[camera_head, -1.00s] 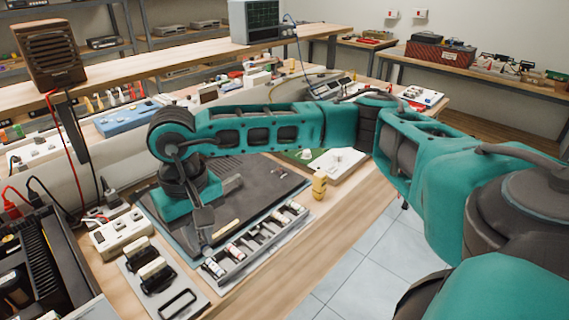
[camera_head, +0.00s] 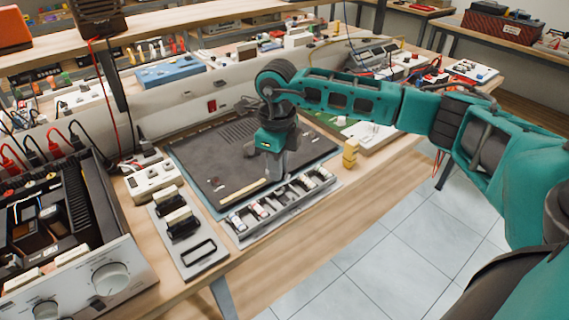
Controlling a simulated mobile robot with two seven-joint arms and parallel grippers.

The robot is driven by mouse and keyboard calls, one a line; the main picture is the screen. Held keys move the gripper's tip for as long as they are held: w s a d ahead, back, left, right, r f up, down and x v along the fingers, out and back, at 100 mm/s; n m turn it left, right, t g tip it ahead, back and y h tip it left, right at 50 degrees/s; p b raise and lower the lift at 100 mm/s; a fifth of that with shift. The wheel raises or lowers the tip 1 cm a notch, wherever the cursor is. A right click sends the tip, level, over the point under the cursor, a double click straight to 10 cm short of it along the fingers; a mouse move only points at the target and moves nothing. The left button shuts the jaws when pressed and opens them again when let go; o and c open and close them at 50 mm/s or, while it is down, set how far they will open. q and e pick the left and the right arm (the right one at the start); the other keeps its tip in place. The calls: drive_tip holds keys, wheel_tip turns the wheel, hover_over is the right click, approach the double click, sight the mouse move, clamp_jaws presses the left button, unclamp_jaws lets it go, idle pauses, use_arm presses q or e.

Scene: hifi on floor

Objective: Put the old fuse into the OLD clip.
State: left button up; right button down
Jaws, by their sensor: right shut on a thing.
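My right gripper (camera_head: 271,176) points down at the front edge of the dark mat, just behind the slotted tray. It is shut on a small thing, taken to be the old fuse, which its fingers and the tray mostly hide. A grey plate (camera_head: 207,262) lies to the left, with two black clips (camera_head: 184,227) that carry cream pieces, and an empty black rectangular frame in front. I cannot read any OLD label, so I cannot tell which clip is so marked. My left gripper is not in view.
The slotted tray (camera_head: 241,238) holds several small fuse-like cylinders at its left end. An opened hi-fi unit (camera_head: 85,288) stands at the left. A white box (camera_head: 152,181) and a yellow figure-like piece (camera_head: 350,154) are nearby. The wooden table's front strip is clear.

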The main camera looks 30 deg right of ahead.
sight(284, 188)
drive_tip(key=shift+w+d+f+m+b, duration=0.1)
drive_tip(key=shift+d+f+m+b, duration=0.25)
drive_tip(key=shift+f+m+b, duration=0.65)
drive_tip(key=shift+w+d+f+m+b, duration=0.1)
drive_tip(key=shift+d+f+m+b, duration=0.35)
drive_tip(key=shift+f+m, duration=0.65)
drive_tip(key=shift+w+d+f+m+b, duration=0.1)
drive_tip(key=shift+d+f+m+b, duration=0.15)
drive_tip(key=shift+f+m+b, duration=0.8)
drive_tip(key=shift+f+n+p, duration=0.3)
drive_tip(key=shift+f+n, duration=0.05)
drive_tip(key=shift+n, duration=0.1)
drive_tip(key=shift+f+b, duration=0.55)
drive_tip(key=shift+f, duration=0.3)
drive_tip(key=c, duration=1)
unclamp_jaws()
drive_tip(key=shift+c, duration=0.2)
